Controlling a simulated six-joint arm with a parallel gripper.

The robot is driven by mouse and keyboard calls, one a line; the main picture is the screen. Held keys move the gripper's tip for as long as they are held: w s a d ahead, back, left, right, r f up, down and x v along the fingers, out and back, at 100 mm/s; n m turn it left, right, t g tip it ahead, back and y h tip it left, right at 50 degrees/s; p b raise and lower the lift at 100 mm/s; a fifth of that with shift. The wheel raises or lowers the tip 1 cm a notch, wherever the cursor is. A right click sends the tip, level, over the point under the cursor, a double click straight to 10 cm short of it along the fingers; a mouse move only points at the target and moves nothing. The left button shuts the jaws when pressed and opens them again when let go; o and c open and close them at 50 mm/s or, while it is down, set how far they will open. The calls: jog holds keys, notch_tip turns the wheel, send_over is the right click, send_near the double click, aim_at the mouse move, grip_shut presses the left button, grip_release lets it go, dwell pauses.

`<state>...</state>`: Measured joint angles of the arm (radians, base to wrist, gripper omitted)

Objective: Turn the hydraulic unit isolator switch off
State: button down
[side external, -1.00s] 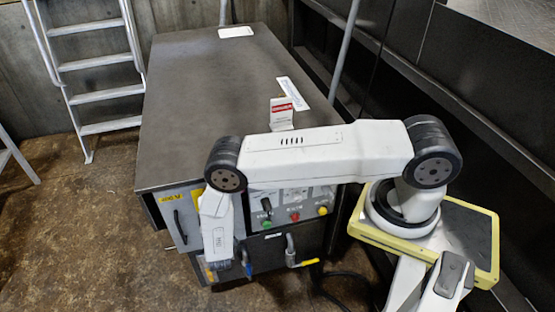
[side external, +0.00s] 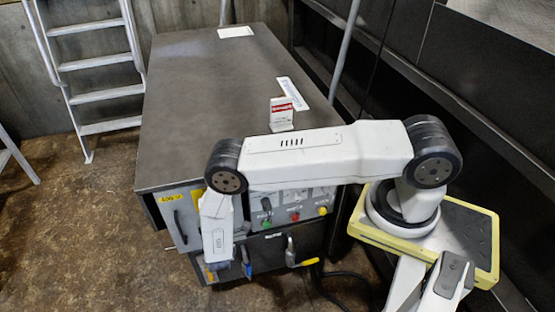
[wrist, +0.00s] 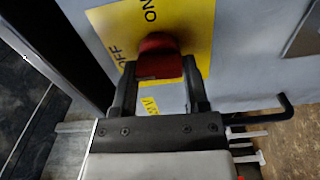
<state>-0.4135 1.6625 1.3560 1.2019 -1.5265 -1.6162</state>
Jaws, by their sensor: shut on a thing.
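The isolator switch is a red knob (wrist: 160,58) on a yellow plate (wrist: 206,20) on a grey cabinet front. The plate reads ON at the top and OFF at the left in the wrist view. My gripper (wrist: 160,68) is shut on the red knob, with one dark finger on each side of it. Which mark the knob points to is not clear. In the side external view my arm's wrist link hangs in front of the cabinet (side external: 185,208), and the knob is hidden behind it.
A black door handle (wrist: 272,112) stands out to the right of the plate. In the side external view, green, red and yellow buttons (side external: 295,216) sit right of my wrist, above a yellow-handled valve (side external: 305,262). A ladder (side external: 100,64) stands at the back left.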

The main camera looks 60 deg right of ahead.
jog(key=shift+n, duration=0.5)
jog(key=shift+c, duration=0.4)
grip_release()
jog(key=v, duration=0.8)
jog(key=shift+w, duration=0.1)
